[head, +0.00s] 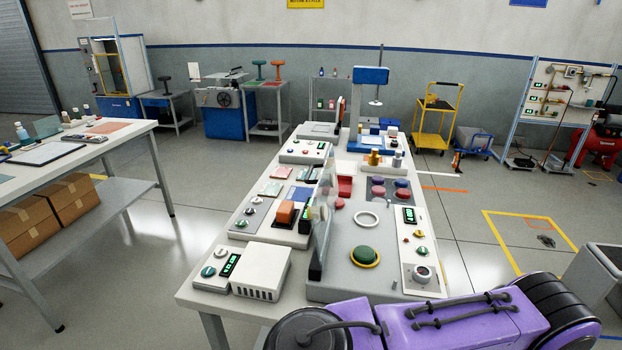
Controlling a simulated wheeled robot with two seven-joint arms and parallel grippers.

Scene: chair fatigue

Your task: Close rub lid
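A clear panel with a grey edge (321,236), which looks like the lid, stands roughly upright near the middle of the front table. It rises along the left side of a grey machine base (345,288) with a large green button in a yellow ring (365,256). To its left is a unit with an orange block (285,212). I cannot tell which of the two units the panel is hinged to. No gripper shows in the head view. A purple arm link of mine crosses the bottom right, in front of the table's near edge.
The white table (210,301) also holds a white vented box (262,271), a control panel with a knob (421,262) and a white ring (366,219). Another table (110,131) stands at the left with cartons below.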

